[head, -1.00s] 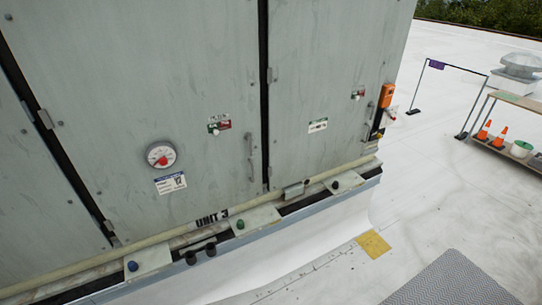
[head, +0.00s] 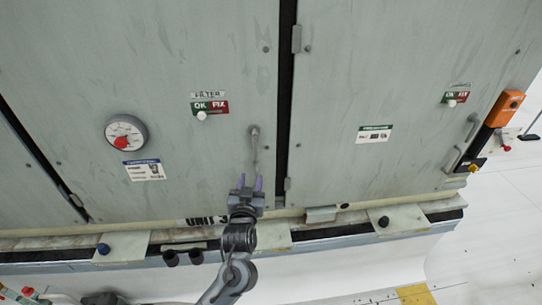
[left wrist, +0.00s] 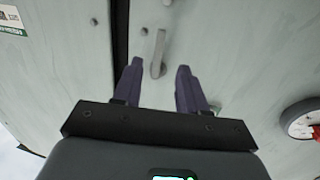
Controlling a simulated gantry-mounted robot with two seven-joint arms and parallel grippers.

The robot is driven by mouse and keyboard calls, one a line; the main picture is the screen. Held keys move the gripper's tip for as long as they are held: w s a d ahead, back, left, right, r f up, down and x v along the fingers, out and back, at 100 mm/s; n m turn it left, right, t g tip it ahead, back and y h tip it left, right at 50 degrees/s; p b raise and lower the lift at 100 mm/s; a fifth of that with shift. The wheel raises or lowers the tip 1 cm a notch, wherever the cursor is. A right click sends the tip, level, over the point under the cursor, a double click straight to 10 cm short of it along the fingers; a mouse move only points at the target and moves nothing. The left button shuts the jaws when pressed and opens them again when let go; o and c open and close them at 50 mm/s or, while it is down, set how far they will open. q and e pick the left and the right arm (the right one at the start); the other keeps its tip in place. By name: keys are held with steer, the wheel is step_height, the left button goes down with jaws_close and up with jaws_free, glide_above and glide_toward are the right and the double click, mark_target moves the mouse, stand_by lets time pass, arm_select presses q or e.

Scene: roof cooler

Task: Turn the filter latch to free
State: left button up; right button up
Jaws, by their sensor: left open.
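The filter latch (head: 254,148) is a slim grey handle on the grey cabinet door, below and right of the FILTER label with its green OK and red FIX fields (head: 210,107). It hangs nearly upright beside the dark door seam. My left gripper (head: 250,184) is open just below the latch in the head view, its purple fingers pointing up at it. In the left wrist view the latch (left wrist: 158,54) shows just ahead of the open fingers (left wrist: 158,80), in line with the gap between them. I see no clear contact. My right gripper is not in view.
An orange box (head: 505,108) is at the cabinet's right corner. White roof lies lower right.

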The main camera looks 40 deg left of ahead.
mark_target(255, 153)
arm_select(q)
steer(key=shift+t, duration=0.3)
steer(key=x, duration=0.7)
steer(key=r+x, duration=0.1)
steer(key=x, duration=0.3)
steer(key=shift+a+r, duration=0.1)
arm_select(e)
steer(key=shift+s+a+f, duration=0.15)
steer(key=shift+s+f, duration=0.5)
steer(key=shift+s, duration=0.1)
arm_select(q)
jaws_close()
